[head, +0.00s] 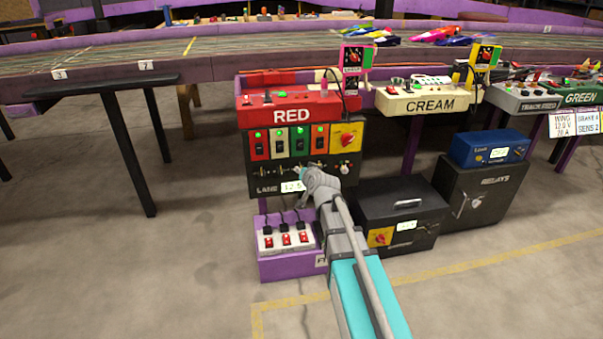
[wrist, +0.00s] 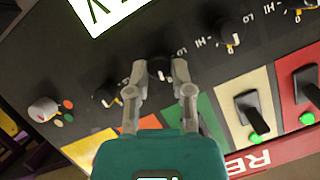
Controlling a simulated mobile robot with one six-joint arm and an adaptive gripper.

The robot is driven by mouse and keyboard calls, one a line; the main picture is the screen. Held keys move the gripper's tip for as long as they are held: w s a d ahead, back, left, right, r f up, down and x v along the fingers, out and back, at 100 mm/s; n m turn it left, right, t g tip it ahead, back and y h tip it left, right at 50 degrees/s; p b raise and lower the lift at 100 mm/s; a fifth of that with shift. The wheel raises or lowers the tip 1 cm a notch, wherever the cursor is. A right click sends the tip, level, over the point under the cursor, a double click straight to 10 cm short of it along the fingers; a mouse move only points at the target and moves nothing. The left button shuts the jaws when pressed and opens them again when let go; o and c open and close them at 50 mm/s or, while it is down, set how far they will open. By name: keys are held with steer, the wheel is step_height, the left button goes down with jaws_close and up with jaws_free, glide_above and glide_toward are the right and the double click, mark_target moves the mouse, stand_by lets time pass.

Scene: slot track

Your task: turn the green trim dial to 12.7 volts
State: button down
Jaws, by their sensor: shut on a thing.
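The dial (wrist: 160,63) in line with the green switch panel is black and round. In the wrist view it sits between the two fingertips of my gripper (wrist: 161,74), which are closed on its sides. The fingers hide part of the dial and its scale. In the head view my gripper (head: 304,173) reaches the lower black face of the RED station, below the green switch (head: 299,141), and covers the dial there. The LANE readout (head: 291,187) is a white display below, seeming to read about 12.5. It also shows, cut off, in the wrist view (wrist: 104,12).
Neighbouring black dials (wrist: 232,32) and (wrist: 108,95) stand close on both sides of my fingers. A silver knob (wrist: 43,108) is at the left. Switches (wrist: 244,107) lie near the hand. A black box (head: 400,205) stands right of my arm, a purple power box (head: 290,264) below.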

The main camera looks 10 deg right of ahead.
steer(key=shift+d+f+m+t+y+b, duration=0.1)
steer(key=shift+m+t+y+b, duration=0.15)
steer(key=shift+m+y+b, duration=0.75)
steer(key=shift+d+f+m+t+y+b, duration=0.1)
steer(key=shift+m+t+y+b, duration=0.3)
steer(key=shift+m, duration=1)
steer(key=c, duration=0.5)
jaws_free()
